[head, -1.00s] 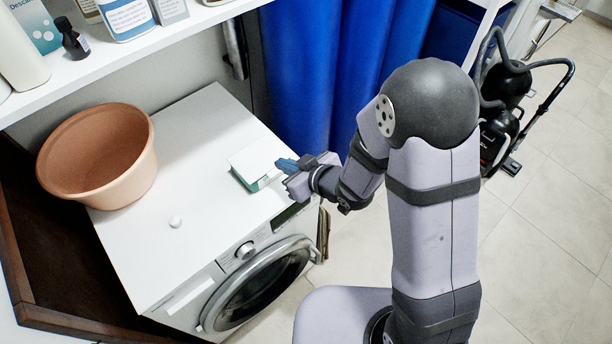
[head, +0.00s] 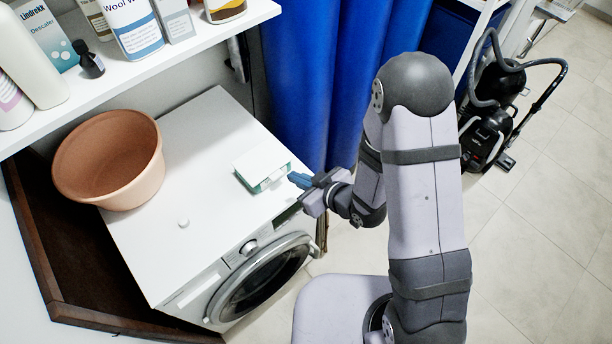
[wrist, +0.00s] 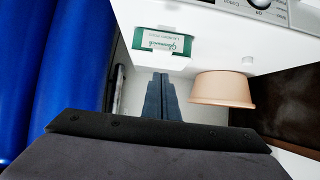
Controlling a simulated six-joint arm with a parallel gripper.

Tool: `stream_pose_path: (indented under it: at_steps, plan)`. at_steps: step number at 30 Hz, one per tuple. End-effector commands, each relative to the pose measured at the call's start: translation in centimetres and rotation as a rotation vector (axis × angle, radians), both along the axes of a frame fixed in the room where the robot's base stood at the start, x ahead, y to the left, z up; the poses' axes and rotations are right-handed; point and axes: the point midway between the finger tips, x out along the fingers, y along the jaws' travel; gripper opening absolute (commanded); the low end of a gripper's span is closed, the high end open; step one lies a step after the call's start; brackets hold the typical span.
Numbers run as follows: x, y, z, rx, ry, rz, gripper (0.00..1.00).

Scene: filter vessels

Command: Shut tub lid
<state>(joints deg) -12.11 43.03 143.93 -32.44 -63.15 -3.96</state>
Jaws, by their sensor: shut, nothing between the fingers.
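The tub (head: 270,180) is a small white and green box on top of the washing machine, near its right edge. In the wrist view the tub's green printed label (wrist: 163,42) faces me, upside down. My gripper (head: 296,180) is just right of the tub, at about the level of its front side, apparently not touching it. In the wrist view its blue fingers (wrist: 160,90) are together, with nothing between them, pointing toward the tub.
The washing machine (head: 190,240) carries a terracotta basin (head: 110,165) at the left and a small white knob-like piece (head: 183,223). A shelf of bottles (head: 150,70) overhangs the back. The machine top around the tub is clear.

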Motion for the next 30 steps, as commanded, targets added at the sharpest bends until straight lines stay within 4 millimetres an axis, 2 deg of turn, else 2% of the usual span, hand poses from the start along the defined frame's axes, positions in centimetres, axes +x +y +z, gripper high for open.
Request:
stream_pose_path:
  at_steps: [1, 17, 25, 30]
  plan:
    - [-0.2, -0.2, 0.6, -0.002, 0.004, -0.002, 0.00]
    - [-2.3, -2.3, 0.7, -0.003, -0.003, -0.007, 0.00]
    - [-2.3, -2.5, 0.7, -0.008, -0.001, -0.009, 0.00]
    - [-1.4, -3.8, 0.1, -0.069, 0.025, -0.039, 0.00]
